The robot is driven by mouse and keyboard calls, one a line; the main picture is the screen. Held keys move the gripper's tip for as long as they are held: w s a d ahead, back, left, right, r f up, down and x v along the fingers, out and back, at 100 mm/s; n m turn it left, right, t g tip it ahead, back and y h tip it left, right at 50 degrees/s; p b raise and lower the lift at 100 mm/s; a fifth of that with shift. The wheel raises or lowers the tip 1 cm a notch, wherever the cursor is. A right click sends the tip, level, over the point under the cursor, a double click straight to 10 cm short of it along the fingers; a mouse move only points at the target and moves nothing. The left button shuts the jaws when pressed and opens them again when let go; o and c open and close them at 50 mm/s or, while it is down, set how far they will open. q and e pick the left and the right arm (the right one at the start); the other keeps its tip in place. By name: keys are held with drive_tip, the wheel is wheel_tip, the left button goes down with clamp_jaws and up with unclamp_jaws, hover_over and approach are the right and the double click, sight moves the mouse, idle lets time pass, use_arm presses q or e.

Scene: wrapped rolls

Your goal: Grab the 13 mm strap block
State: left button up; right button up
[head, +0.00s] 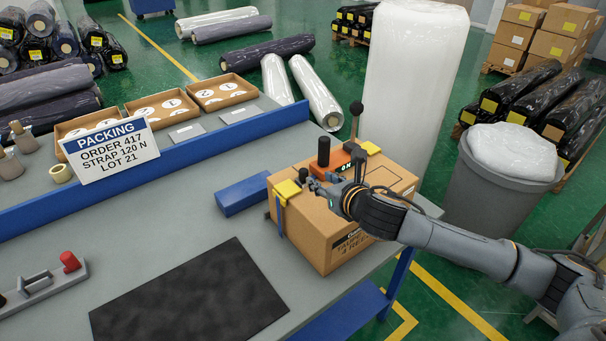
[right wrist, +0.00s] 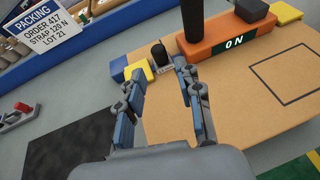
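My right gripper (head: 318,183) is over the top left of a cardboard box; its two fingers stand apart in the right wrist view (right wrist: 159,72). My left gripper is not in view.
The box (head: 335,225) carries yellow corner pieces (head: 287,189). A blue block (head: 243,195) lies left of it on the grey bench (head: 170,228). A dark mat (head: 190,298) and a packing sign (head: 110,148) are farther left. A tall white wrapped roll (head: 410,85) stands behind.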

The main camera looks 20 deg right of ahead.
sight(306, 173)
drive_tip(key=x, duration=0.3)
drive_tip(key=shift+p+x, duration=0.55)
drive_tip(key=shift+x, duration=0.6)
drive_tip(key=x, duration=0.3)
drive_tip(key=shift+a+f+p, duration=0.2)
drive_tip(key=shift+a+p, duration=0.05)
drive_tip(key=shift+p, duration=0.05)
drive_tip(key=shift+w+f, duration=0.1)
drive_tip(key=shift+w, duration=0.15)
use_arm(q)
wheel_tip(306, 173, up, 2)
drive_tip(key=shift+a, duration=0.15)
use_arm(e)
drive_tip(key=shift+c, duration=0.2)
clamp_jaws()
